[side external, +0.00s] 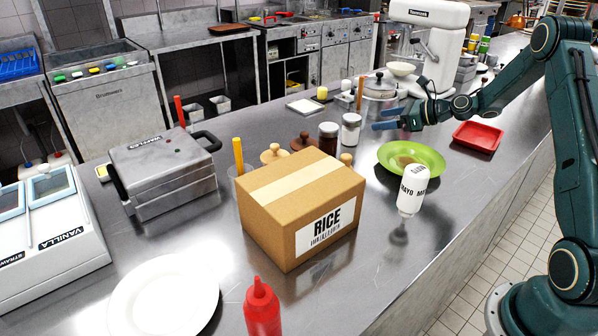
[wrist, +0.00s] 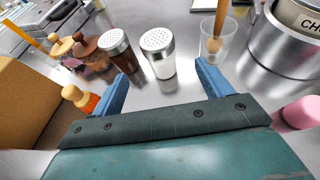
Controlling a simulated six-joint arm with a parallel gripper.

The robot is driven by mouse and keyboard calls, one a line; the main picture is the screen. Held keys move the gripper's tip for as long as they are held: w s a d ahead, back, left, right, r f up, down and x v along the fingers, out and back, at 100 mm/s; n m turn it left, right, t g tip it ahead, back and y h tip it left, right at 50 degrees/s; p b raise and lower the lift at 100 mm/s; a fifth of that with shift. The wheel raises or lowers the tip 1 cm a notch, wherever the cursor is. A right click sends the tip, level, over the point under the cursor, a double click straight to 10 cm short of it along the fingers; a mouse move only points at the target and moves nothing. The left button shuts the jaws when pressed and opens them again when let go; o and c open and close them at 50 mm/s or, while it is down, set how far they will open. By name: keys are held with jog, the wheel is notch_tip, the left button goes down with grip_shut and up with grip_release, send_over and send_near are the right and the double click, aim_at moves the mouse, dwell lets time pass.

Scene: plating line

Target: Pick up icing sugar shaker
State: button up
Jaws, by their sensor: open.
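The icing sugar shaker is a clear jar of white powder with a perforated metal lid. It stands upright on the steel counter in the side view (side external: 350,132) and just ahead of my gripper in the wrist view (wrist: 160,58). My gripper (side external: 383,119) is open and empty, to the right of the shaker in the side view. In the wrist view its blue fingers (wrist: 162,76) are spread, with the shaker lined up in the gap beyond their tips. A similar shaker with dark brown contents (wrist: 116,50) stands to its left, also in the side view (side external: 328,138).
A cardboard rice box (side external: 300,208) stands in front of the shakers. A green plate (side external: 411,159) and a mayo bottle (side external: 412,190) are to the right. A glass with a wooden-handled tool (wrist: 218,45) and a metal pot (wrist: 290,40) stand right of the shaker.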

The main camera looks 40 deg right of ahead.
aim_at(346, 123)
jog(key=x, duration=0.7)
jog(key=shift+w+a+f, duration=0.15)
jog(key=shift+x, duration=2.55)
jog(key=shift+a, duration=0.1)
jog(key=c, duration=1.1)
jog(key=shift+r, duration=0.3)
notch_tip(346, 123, up, 20)
jog(key=shift+f, duration=0.15)
